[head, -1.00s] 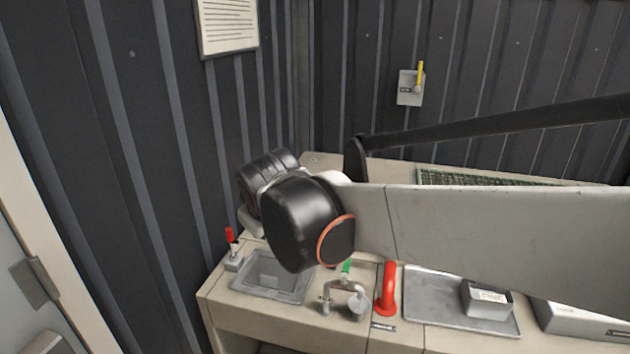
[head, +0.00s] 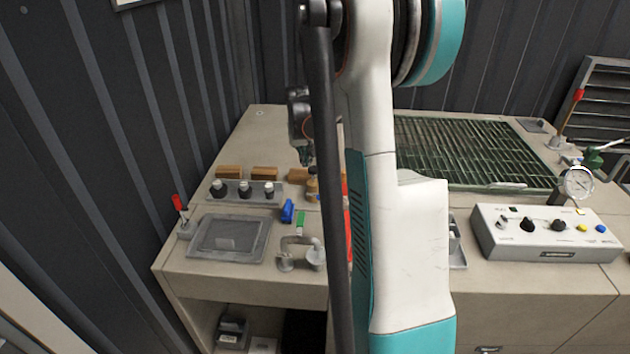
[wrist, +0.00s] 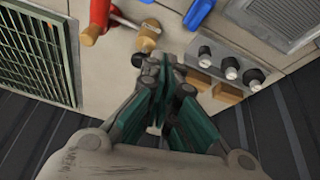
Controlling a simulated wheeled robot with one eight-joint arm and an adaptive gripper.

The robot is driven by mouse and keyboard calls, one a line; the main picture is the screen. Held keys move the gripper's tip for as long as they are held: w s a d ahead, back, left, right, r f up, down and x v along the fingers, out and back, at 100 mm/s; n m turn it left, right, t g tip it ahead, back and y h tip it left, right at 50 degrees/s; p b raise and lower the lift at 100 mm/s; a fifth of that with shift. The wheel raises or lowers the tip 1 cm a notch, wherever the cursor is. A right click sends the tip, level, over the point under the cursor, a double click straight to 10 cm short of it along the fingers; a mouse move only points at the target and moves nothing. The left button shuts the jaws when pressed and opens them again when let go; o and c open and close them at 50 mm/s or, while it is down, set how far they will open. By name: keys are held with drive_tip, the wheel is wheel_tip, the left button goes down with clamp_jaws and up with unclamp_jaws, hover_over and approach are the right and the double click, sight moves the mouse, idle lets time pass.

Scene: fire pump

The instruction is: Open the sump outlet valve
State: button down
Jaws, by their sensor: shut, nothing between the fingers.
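I cannot tell which handle belongs to the sump outlet valve; no label is readable. In the head view a blue handle (head: 287,211) and a green handle (head: 300,223) stand by a bent grey pipe (head: 300,241). A red handle (head: 348,240) is mostly hidden behind my arm. A red-tipped lever (head: 178,204) stands at the bench's left edge. My gripper (head: 306,158) is above the back of the bench, partly hidden by my arm. In the wrist view my gripper (wrist: 165,68) is shut and empty, near a brass fitting (wrist: 148,35); the red handle (wrist: 101,12) and blue handle (wrist: 197,13) lie beyond.
Three dark knobs (head: 243,189) and wooden blocks (head: 229,172) sit left of my gripper. A grey tray (head: 229,238) lies in front. A green grate (head: 460,150), control box (head: 548,233) and gauge (head: 578,183) are on the right. Dark ribbed walls close the back and left.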

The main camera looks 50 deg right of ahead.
sight(332, 198)
drive_tip(key=s+d+f+m, duration=0.2)
drive_tip(key=d+f, duration=0.2)
drive_tip(key=d, duration=0.3)
drive_tip(key=shift+d+f+g, duration=0.25)
drive_tip(key=shift+f+g, duration=0.15)
wheel_tip(332, 198, down, 9)
drive_tip(key=b, duration=0.3)
drive_tip(key=shift+s+a+f, duration=0.15)
drive_tip(key=shift+s+a, duration=0.05)
drive_tip(key=shift+a, duration=0.1)
